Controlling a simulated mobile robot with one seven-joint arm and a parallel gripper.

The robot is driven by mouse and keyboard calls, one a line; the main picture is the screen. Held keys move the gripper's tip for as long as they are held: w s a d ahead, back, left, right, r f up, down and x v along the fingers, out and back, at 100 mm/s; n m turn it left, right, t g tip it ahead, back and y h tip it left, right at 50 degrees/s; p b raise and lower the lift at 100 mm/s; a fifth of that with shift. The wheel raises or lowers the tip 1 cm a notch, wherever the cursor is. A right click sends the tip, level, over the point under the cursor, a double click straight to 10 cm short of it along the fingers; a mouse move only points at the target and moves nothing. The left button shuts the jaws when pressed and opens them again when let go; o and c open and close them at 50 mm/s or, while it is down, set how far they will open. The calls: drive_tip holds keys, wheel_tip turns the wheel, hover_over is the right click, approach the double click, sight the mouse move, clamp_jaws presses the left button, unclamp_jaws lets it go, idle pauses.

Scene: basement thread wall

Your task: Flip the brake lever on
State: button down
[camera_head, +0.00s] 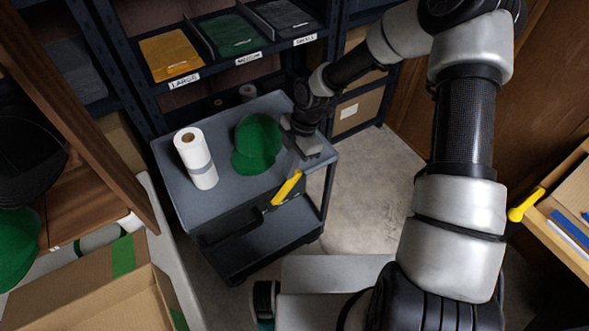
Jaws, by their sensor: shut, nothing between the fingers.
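The brake lever (288,187) is a yellow handle at the front side of a grey cart (228,195). It slants up to the right, and its lower end meets a dark fitting near the cart's edge. My gripper (312,156) is shut and empty at the right end of the cart, just above and right of the lever's upper end. A small gap shows between them in the picture. I cannot tell the gripper's exact height over the cart top. The fingertips are small and dark in this view.
A white roll (195,158) and a green cap (258,142) rest on the cart top. Shelving with labelled bins (236,36) stands behind. An open cardboard box (125,295) is at lower left. Bare floor (375,190) lies right of the cart. A yellow-handled object (525,204) is at far right.

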drive_tip(key=shift+s+a+r, duration=0.25)
drive_tip(key=shift+a+r, duration=0.15)
drive_tip(key=shift+r, duration=0.15)
drive_tip(key=shift+s+a+r, duration=0.2)
drive_tip(key=shift+a+r, duration=0.15)
drive_tip(key=shift+r, duration=0.15)
drive_tip(key=d+v, duration=0.1)
drive_tip(key=v, duration=0.8)
drive_tip(key=shift+w+d+f, duration=0.2)
drive_tip(key=shift+w+d, duration=0.1)
drive_tip(key=shift+w, duration=0.1)
